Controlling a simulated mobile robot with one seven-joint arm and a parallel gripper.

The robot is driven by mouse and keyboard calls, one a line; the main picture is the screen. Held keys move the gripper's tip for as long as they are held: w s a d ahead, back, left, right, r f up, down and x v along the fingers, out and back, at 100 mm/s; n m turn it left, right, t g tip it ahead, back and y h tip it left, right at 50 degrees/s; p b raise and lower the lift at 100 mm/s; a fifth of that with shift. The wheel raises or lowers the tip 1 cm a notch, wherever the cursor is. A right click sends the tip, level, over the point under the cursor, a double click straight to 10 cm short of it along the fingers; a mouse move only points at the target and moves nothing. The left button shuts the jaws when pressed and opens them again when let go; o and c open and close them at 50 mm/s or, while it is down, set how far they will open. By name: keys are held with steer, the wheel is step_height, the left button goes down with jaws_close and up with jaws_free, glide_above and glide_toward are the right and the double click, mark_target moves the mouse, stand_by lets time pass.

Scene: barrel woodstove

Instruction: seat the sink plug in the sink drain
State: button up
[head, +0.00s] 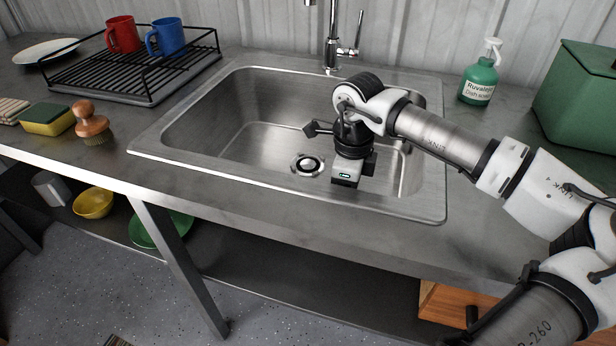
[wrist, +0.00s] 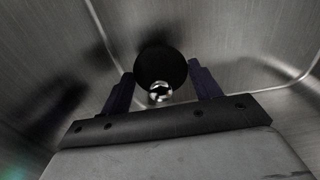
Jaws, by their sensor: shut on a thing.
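The sink drain (head: 307,164) is a bright metal ring with a dark centre in the floor of the steel sink (head: 215,135). My gripper (head: 347,172) is down inside the basin, to the right of the drain in the head view; its fingertips are hidden there. In the wrist view, the sink plug (wrist: 160,64) is a dark disc with a shiny metal knob, between the two fingers of my gripper (wrist: 162,84). The gripper is shut on the plug. The head view does not show the plug, and I cannot make out the drain in the wrist view.
The faucet (head: 333,45) stands behind the basin. A dish rack (head: 150,75) with a red mug and a blue mug is at the left. A brush (head: 92,120) and sponge (head: 47,119) lie left. A soap bottle (head: 479,82) and green box (head: 580,100) stand right.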

steer(key=p, duration=0.3)
glide_above(307, 165)
steer(key=shift+s+f, duration=0.1)
steer(key=shift+f, duration=1.85)
steer(key=shift+f, duration=0.2)
steer(key=o, duration=1)
steer(key=shift+c, duration=0.2)
steer(key=shift+r, duration=0.1)
step_height(307, 165, up, 8)
